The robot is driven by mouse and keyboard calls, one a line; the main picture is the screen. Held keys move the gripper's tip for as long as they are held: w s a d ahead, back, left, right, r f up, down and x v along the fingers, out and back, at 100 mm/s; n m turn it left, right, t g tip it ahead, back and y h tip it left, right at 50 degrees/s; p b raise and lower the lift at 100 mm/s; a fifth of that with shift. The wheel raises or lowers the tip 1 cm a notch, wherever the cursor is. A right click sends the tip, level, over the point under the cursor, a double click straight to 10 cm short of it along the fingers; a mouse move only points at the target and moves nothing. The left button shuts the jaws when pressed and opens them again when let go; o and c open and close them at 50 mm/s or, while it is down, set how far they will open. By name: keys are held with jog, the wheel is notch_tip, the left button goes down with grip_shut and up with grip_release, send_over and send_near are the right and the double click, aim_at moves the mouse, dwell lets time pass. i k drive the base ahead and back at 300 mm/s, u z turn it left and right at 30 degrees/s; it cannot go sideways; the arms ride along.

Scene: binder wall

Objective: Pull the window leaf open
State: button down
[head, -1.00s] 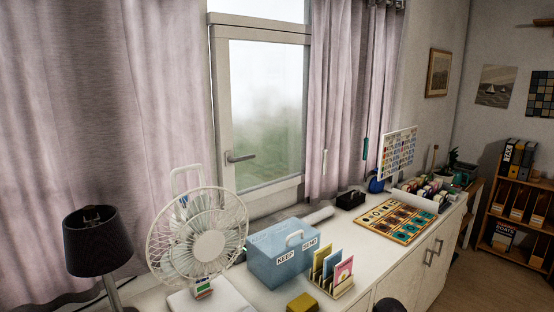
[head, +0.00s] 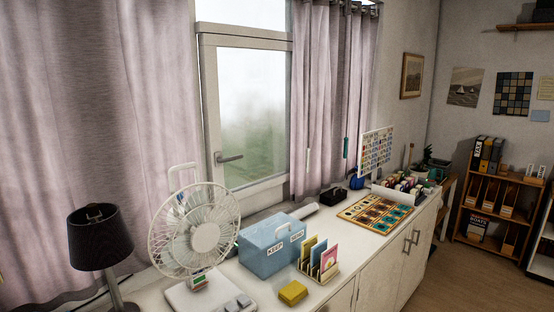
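The window leaf (head: 206,106) is a pale-framed pane between two pinkish-grey curtains, above the back of the long white counter. Its grey lever handle (head: 229,158) sits on the left upright of the frame and lies roughly level, pointing right. I see no clear gap around the leaf, though the left curtain edge lies close beside the frame. My gripper is not in view.
A white fan (head: 194,232) stands on the counter in front of the window's lower left. A blue box (head: 270,247), a card rack (head: 318,262) and a yellow block (head: 293,292) stand nearby. A dark lamp (head: 98,238) is at left. Floor shows at right.

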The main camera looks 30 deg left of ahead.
aim_at(208, 44)
jog(key=z, duration=0.1)
jog(key=k, duration=0.5)
jog(key=z, duration=0.4)
jog(key=i, duration=1.45)
jog(key=u, duration=0.4)
jog(key=i, duration=0.8)
jog(key=u, duration=0.85)
jog(key=i, duration=0.55)
jog(key=u, duration=0.8)
jog(key=i, duration=0.65)
jog(key=u, duration=0.35)
